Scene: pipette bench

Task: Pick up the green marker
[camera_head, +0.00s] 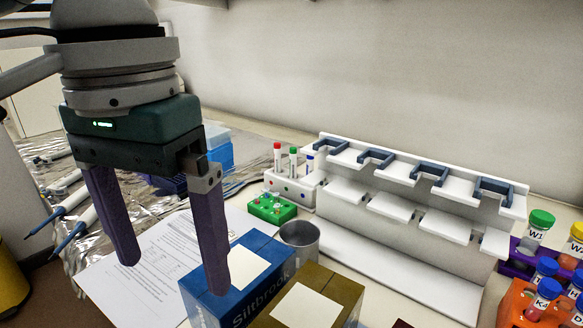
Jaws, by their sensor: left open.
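The green marker (293,161) appears to be the green-capped one standing upright in a small white rack (290,188), between a red-capped marker (277,157) and a blue-capped one (309,164). Its lower part is hidden in the rack. My left gripper (172,270) hangs fingers down in the left foreground, open with nothing between its fingers. It is to the left of the rack and nearer the camera, apart from the marker. My right gripper is out of view.
A blue box (240,295), a brown box (325,308) and a metal cup (300,238) stand in front of the rack. A small green block (272,208) sits close before it. A white pipette stand (400,253) is to the right. Printed paper (150,290) and foil lie left.

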